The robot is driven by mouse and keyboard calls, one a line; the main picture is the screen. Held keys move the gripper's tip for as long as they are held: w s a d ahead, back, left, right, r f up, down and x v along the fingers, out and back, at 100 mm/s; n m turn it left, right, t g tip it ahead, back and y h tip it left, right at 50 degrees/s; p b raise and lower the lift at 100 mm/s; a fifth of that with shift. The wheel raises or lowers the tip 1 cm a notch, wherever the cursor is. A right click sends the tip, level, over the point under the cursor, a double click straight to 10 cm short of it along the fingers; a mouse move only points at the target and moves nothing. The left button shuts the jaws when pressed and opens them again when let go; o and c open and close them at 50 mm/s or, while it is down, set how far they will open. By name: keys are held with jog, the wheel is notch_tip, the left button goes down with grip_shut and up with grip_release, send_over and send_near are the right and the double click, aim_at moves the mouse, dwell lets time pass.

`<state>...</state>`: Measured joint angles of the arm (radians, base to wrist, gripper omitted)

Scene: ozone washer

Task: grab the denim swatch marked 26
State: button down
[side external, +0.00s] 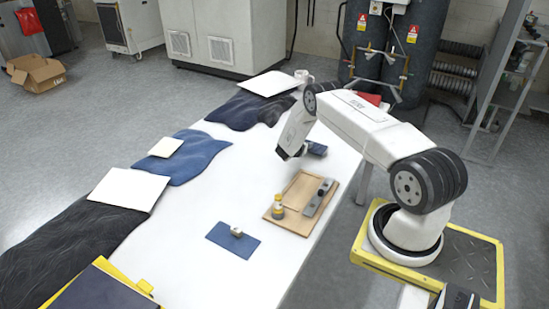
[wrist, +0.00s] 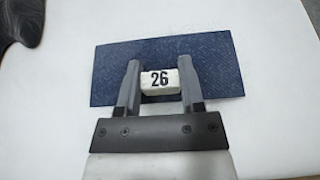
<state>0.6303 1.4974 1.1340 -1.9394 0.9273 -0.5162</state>
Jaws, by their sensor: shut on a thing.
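The denim swatch marked 26 (wrist: 215,65) is a flat dark blue rectangle on the white table in the wrist view. A small pale block (wrist: 160,79) with a black "26" stands on it. My gripper (wrist: 159,68) has its two grey fingers on either side of this block, shut on it. In the side external view my gripper (side external: 290,153) is low over the far part of the table, beside a dark blue swatch (side external: 317,149) partly hidden by my arm. Contact between fingers and block is too small to see there.
A wooden tray (side external: 289,222) holds a yellow-topped bottle (side external: 278,208) and a grey bar (side external: 317,198). Dark and blue cloths (side external: 205,155) with pale sheets line the left edge.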

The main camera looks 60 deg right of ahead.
jog(key=s+a+r, duration=0.9)
jog(key=s+r, duration=0.1)
jog(key=shift+s+a+r, duration=0.15)
jog(key=shift+s+a, duration=0.05)
jog(key=shift+s, duration=0.05)
dwell(0.4)
jog(key=shift+w+r, duration=0.1)
dwell(0.5)
